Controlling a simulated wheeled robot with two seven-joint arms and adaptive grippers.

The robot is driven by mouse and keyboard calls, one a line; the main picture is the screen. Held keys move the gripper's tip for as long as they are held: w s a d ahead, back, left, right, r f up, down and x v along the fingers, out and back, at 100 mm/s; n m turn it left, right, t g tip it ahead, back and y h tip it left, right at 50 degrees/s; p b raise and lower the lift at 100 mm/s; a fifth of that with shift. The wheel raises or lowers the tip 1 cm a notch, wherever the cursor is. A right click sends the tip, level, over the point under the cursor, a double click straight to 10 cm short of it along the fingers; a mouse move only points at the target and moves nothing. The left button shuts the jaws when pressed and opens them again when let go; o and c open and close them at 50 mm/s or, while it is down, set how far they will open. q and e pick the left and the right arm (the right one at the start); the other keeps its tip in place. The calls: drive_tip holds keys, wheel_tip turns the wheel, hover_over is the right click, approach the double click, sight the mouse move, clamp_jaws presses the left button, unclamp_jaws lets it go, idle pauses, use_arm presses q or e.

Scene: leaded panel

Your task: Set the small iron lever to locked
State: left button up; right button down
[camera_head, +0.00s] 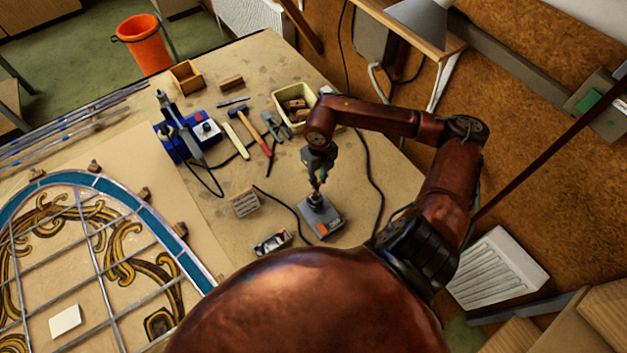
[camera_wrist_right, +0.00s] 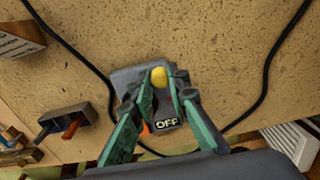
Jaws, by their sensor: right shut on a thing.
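A small grey box (camera_head: 326,224) with a lever stands on the bench; the box also shows in the wrist view (camera_wrist_right: 125,77). The lever's yellow knob (camera_wrist_right: 159,77) sits between the fingertips of my right gripper (camera_wrist_right: 165,78). The gripper is shut on it, and its fingers hide the shaft below. A label on the box reads OFF (camera_wrist_right: 168,124), with an orange patch partly hidden beside it. In the head view my right gripper (camera_head: 316,188) reaches down onto the box from above. My left gripper is not in view.
A slotted wooden block (camera_head: 243,203) and a small dark holder (camera_head: 272,242) stand left of the box. Black cables (camera_head: 375,180) run on both sides. A blue station (camera_head: 187,137), hand tools and a yellow bin (camera_head: 283,96) lie farther back. The leaded panel (camera_head: 100,190) fills the left.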

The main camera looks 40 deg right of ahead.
drive_tip(key=shift+s+d+m+b, duration=0.2)
drive_tip(key=shift+s+m+b, duration=0.45)
drive_tip(key=shift+m, duration=0.9)
drive_tip(key=shift+s+d+m+b, duration=0.25)
drive_tip(key=shift+s+m+b, duration=0.35)
drive_tip(key=shift+m, duration=0.9)
drive_tip(key=shift+s+d+m+b, duration=0.2)
drive_tip(key=shift+s+m+b, duration=0.2)
drive_tip(key=shift+s+m, duration=0.8)
drive_tip(key=shift+w+m, duration=0.35)
drive_tip(key=c, duration=1.8)
unclamp_jaws()
drive_tip(key=shift+c, duration=0.2)
wheel_tip(320, 180, up, 12)
